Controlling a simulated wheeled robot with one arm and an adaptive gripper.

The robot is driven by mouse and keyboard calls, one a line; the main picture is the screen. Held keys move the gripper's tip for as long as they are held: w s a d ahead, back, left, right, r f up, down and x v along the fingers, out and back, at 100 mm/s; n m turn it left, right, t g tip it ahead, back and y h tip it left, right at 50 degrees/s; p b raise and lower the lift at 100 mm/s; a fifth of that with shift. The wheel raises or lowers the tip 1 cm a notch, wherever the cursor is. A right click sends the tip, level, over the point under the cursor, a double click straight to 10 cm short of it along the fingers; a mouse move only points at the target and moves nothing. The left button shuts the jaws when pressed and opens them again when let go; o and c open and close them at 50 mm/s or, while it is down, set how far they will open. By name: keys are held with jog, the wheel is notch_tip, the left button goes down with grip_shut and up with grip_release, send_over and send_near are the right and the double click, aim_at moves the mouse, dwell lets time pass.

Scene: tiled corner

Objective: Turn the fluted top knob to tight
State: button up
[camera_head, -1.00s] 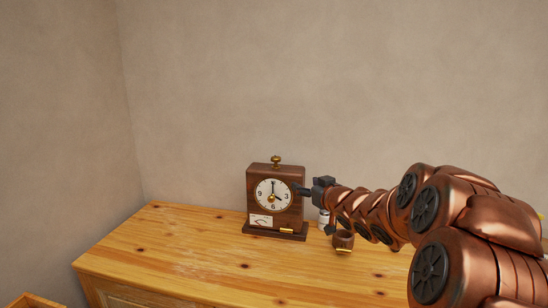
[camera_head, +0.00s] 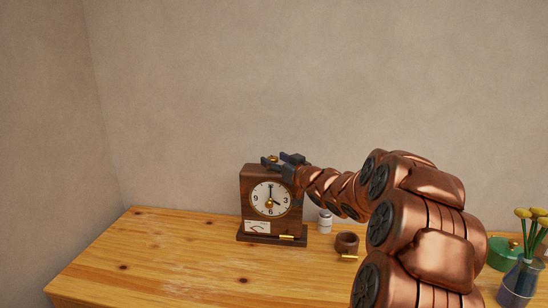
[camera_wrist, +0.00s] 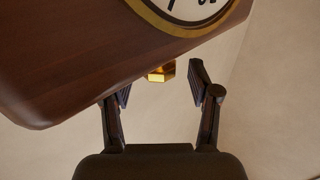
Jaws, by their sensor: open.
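A dark wooden clock (camera_head: 246,203) with a white dial stands upright on the wooden cabinet. Its small brass knob (camera_head: 273,158) is on top and mostly hidden by my gripper (camera_head: 277,160) in the head view. In the wrist view the clock (camera_wrist: 75,60) looks tilted and fills the upper left. There the knob (camera_wrist: 161,73) sticks out from the clock's edge, level with the fingertips. My gripper (camera_wrist: 160,90) is open, one finger to each side of the knob, with gaps showing. I cannot make out flutes or any tight mark.
The wooden cabinet top (camera_head: 180,255) is clear at front left. A small white-capped jar (camera_head: 325,222) and a brown cup-like piece (camera_head: 347,242) stand right of the clock. A green lidded dish (camera_head: 502,252) and a vase of yellow flowers (camera_head: 520,280) are at far right.

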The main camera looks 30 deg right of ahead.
jog(key=shift+w, duration=1)
jog(key=shift+c, duration=0.3)
grip_shut()
jog(key=shift+f+h+b, duration=0.15)
jog(key=shift+h+b, duration=0.15)
jog(key=shift+b, duration=0.05)
jog(key=m+h+b, duration=0.1)
jog(key=b, duration=0.2)
jog(key=shift+r+m+h+b, duration=0.2)
jog(key=shift+m+h+b, duration=0.3)
jog(key=shift+h+b, duration=0.3)
jog(key=shift+o, duration=0.3)
grip_release()
